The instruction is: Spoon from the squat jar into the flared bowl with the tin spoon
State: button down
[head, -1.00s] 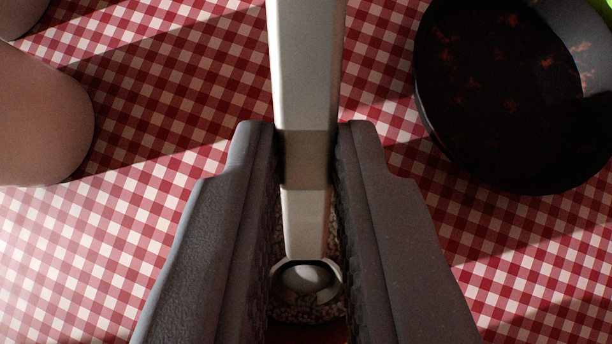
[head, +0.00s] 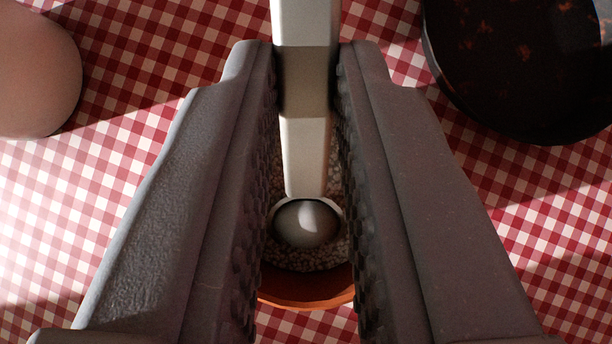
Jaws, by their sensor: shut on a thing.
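My gripper (head: 307,70) is shut on the pale handle of the tin spoon (head: 305,150), which points down and away from the camera. The spoon's round bowl (head: 306,224) shows between the fingers, over an orange-rimmed vessel (head: 305,292) filled with pale grains (head: 312,259). This may be the squat jar; the fingers hide its sides. I cannot tell whether the spoon's bowl touches the grains or carries any. A dark round vessel (head: 470,75) with rusty patches is at the upper right, cut by the frame; I cannot tell whether it is the flared bowl.
A smooth pinkish rounded thing (head: 35,75) is at the upper left, cut by the frame edge. A red and white checked cloth (head: 130,190) covers the surface. The cloth is bare at the lower left and lower right.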

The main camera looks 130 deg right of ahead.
aim_at(307, 130)
jog(key=shift+r, duration=0.15)
jog(key=shift+r+p, duration=2.7)
jog(key=shift+p, duration=0.45)
jog(key=shift+w+a, duration=0.1)
